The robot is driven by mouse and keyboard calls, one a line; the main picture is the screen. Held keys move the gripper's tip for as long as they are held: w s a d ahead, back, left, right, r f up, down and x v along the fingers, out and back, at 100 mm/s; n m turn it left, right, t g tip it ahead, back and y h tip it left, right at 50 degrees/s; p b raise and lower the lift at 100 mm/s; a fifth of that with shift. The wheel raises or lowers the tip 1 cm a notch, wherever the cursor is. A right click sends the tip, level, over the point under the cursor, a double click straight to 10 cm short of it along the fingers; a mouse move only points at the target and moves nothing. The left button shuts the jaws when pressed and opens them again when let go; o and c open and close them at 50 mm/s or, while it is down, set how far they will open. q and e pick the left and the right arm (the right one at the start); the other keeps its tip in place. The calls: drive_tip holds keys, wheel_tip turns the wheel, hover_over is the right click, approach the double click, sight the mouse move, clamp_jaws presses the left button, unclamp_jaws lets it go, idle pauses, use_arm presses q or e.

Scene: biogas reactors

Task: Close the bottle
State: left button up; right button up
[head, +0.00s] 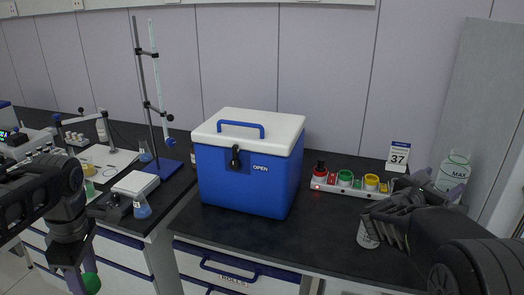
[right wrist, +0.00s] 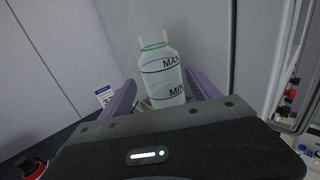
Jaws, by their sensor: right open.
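The bottle (head: 455,171) is pale and translucent, with a green ring at its neck. It stands upright at the right end of the bench, near a grey panel. In the right wrist view the bottle (right wrist: 163,75) shows MAX and MIN marks, and I make out no cap on it. My right gripper (head: 440,184) is open, its purple fingers on either side of the bottle's lower part in the wrist view; contact cannot be told. My left gripper (head: 82,272) hangs at the lower left, with a round green thing (head: 91,284) at its fingertips. Its grip is unclear.
A blue cooler (head: 240,185) with a white lid stands mid-bench. A row of coloured buttons (head: 345,182) and a sign reading 37 (head: 398,156) are right of it. A small white container (head: 367,234) stands beside my right arm. Flasks and a stand fill the left bench.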

sight(448, 176)
use_arm(q)
drive_tip(key=shift+r, duration=0.25)
use_arm(e)
drive_tip(key=shift+w+d+r, duration=0.15)
drive_tip(key=shift+d, duration=0.1)
use_arm(q)
drive_tip(key=shift+r+p, duration=0.9)
drive_tip(key=shift+p, duration=0.25)
use_arm(e)
drive_tip(key=x, duration=0.4)
drive_tip(key=shift+d+r, duration=0.1)
drive_tip(key=shift+w+d, duration=0.15)
drive_tip(key=shift+d, duration=0.05)
clamp_jaws()
